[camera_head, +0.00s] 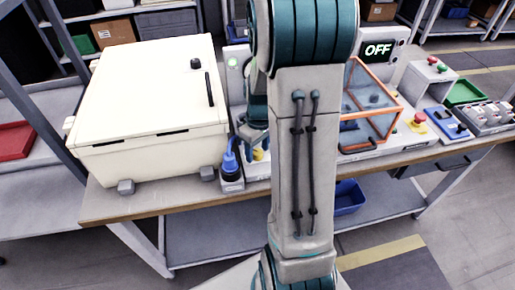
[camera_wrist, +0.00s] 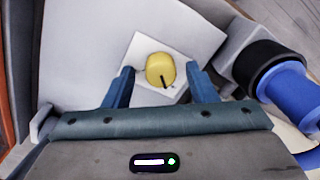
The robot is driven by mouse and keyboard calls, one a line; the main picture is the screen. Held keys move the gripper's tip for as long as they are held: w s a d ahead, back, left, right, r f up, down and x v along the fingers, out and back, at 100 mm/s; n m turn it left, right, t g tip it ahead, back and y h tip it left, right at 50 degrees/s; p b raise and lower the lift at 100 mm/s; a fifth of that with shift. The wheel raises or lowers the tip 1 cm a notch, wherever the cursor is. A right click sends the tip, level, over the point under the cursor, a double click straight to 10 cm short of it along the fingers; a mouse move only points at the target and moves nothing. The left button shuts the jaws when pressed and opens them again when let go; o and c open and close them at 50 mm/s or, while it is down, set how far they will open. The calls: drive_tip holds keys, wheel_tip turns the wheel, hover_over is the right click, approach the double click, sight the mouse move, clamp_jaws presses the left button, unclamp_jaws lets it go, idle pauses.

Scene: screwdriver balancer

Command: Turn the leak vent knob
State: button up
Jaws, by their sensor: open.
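The knob (camera_wrist: 160,70) is round and yellow with a dark pointer line, on a white square plate (camera_wrist: 143,46) in the wrist view. It lies ahead of and between the two blue fingers of my gripper (camera_wrist: 160,88). The fingers are apart, one on each side of the knob; I cannot tell whether they touch it. In the head view the yellow knob (camera_head: 258,155) shows low on the panel beside my arm, partly hidden. My gripper (camera_head: 252,140) is close to it there, mostly hidden behind my arm.
A blue-and-black plug (camera_head: 230,160) stands just left of the knob; it shows at right in the wrist view (camera_wrist: 285,85). A large cream cabinet (camera_head: 150,100) stands at left. An orange-framed clear box (camera_head: 370,105) and a display reading OFF (camera_head: 378,49) are at right.

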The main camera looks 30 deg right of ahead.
drive_tip(key=c, duration=1)
drive_tip(key=shift+m, duration=0.3)
drive_tip(key=m, duration=0.4)
drive_tip(key=shift+b, duration=0.35)
drive_tip(key=m, duration=0.5)
drive_tip(key=shift+t, duration=0.3)
drive_tip(key=m+p, duration=0.1)
drive_tip(key=m, duration=0.3)
drive_tip(key=shift+s, duration=0.1)
drive_tip(key=shift+m+p, duration=0.95)
drive_tip(key=shift+m, duration=1.25)
drive_tip(key=shift+d, duration=0.1)
